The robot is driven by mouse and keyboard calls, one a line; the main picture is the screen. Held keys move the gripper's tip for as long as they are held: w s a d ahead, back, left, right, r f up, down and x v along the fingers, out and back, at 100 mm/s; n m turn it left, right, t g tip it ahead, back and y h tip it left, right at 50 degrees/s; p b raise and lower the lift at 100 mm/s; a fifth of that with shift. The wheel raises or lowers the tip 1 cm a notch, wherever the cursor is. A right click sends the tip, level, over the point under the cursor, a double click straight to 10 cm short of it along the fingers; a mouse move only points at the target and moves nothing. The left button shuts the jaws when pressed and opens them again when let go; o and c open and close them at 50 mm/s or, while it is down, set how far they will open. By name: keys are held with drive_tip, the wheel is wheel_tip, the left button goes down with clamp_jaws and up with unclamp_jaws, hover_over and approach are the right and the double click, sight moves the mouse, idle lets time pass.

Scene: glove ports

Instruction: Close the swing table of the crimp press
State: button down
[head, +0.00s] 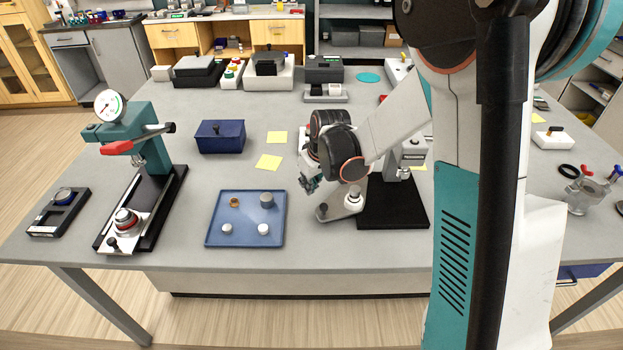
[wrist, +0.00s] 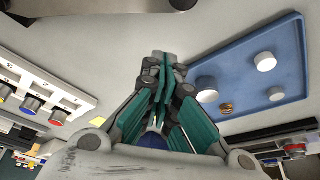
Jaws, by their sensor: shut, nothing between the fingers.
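The crimp press (head: 409,157) stands on a black base (head: 395,206) right of the table's middle, partly hidden behind my arm. Its grey swing table (head: 338,212) sticks out to the left, past the base's edge, with a white-topped round part (head: 353,198) on it. My gripper (head: 310,186) is just left of and behind the swing table, low over the tabletop. In the wrist view the fingers (wrist: 161,68) are together and empty. I cannot tell from these views whether they touch the swing table.
A blue tray (head: 212,236) with several small parts lies left of my gripper. Farther left stands a teal press (head: 150,140) with a dial and red lever. A dark blue box (head: 220,137) and yellow notes (head: 268,162) lie behind. The front table strip is clear.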

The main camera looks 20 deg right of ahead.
drive_tip(key=shift+s+d+f, duration=0.1)
drive_tip(key=shift+s+f, duration=0.1)
drive_tip(key=shift+f, duration=0.2)
drive_tip(key=shift+s+d+r+b, duration=0.15)
drive_tip(key=shift+s+d, duration=0.1)
drive_tip(key=shift+s, duration=0.55)
drive_tip(key=shift+s+d+b, duration=0.15)
drive_tip(key=shift+s+d, duration=0.1)
drive_tip(key=shift+s, duration=0.55)
drive_tip(key=shift+s, duration=0.15)
